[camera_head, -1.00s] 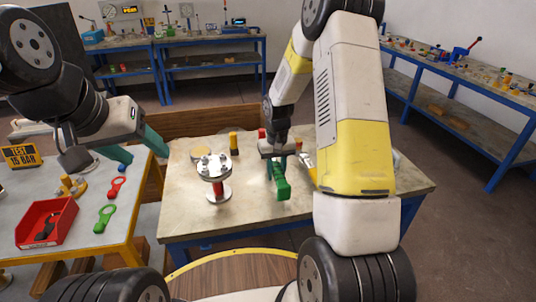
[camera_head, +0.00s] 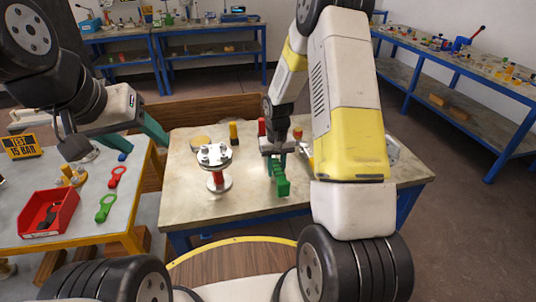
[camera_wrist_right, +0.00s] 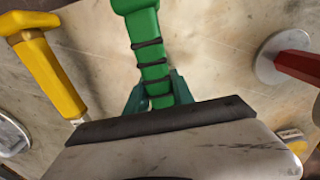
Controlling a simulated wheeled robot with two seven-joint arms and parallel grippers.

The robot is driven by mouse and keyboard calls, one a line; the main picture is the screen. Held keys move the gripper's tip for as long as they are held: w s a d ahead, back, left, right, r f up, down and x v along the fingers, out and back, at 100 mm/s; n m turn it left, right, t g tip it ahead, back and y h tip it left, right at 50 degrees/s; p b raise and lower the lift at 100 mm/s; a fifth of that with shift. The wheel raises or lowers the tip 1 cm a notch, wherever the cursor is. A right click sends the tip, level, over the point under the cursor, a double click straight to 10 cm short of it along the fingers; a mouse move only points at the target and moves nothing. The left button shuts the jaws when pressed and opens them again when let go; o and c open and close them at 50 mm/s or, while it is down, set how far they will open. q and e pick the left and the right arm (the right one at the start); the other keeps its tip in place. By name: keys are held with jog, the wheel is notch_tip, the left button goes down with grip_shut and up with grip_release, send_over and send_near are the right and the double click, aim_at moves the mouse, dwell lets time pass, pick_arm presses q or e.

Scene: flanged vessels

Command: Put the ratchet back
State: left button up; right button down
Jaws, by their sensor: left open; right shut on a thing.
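A bright green tool with dark bands, apparently the ratchet (camera_head: 282,186), is in my right gripper (camera_head: 275,163), over the middle table. In the right wrist view, its banded grip (camera_wrist_right: 149,50) lies between the teal fingers of my right gripper (camera_wrist_right: 156,90). The upper end of the tool runs out of that view. I cannot tell whether it touches the table. My left gripper (camera_head: 140,143) is open and empty near the right edge of the left table. A flanged vessel (camera_head: 216,180) with a red middle stands left of the tool.
The middle table's front (camera_head: 195,218) is clear.

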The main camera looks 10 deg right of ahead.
jog(key=shift+f, duration=0.4)
jog(key=c, duration=1)
grip_release()
jog(key=shift+o, duration=0.4)
jog(key=o, duration=0.4)
jog(key=shift+r, duration=3.45)
